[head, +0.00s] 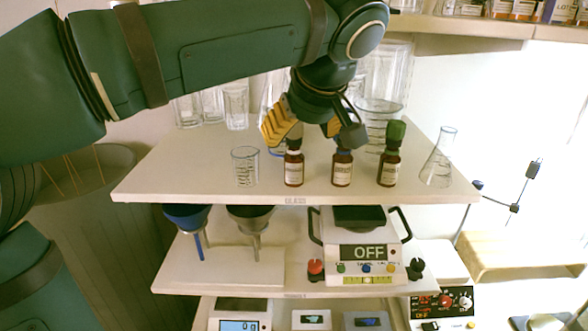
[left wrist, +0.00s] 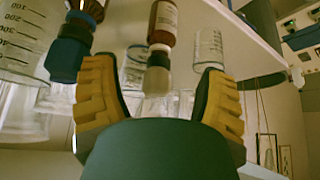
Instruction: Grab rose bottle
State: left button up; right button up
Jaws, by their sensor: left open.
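Three small brown bottles with white labels stand in a row on the top shelf. The left bottle (head: 294,169) has a pale cap, seen in the left wrist view (left wrist: 163,25). The middle bottle (head: 342,170) has a dark blue cap, and the right bottle (head: 388,168) a green one. I cannot read which label says rose. My left gripper (head: 307,128) is open above and behind the left and middle bottles. In the left wrist view, the pale cap lies between its yellow fingers (left wrist: 160,95), with the blue-capped bottle (left wrist: 75,35) beside one finger. My right gripper is not in view.
A small beaker (head: 245,167) stands left of the bottles and a conical flask (head: 438,160) to the right. Larger glassware, including a big beaker (head: 381,85), stands behind. Funnels and a scale (head: 362,252) are on the shelf below. The shelf's front strip is clear.

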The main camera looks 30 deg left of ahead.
aim_at(297, 143)
pick_arm(q)
jog(key=x, duration=0.5)
jog(key=shift+w+a+f+b, duration=0.1)
jog(key=shift+f+b, duration=0.1)
jog(key=shift+b, duration=0.1)
grip_shut()
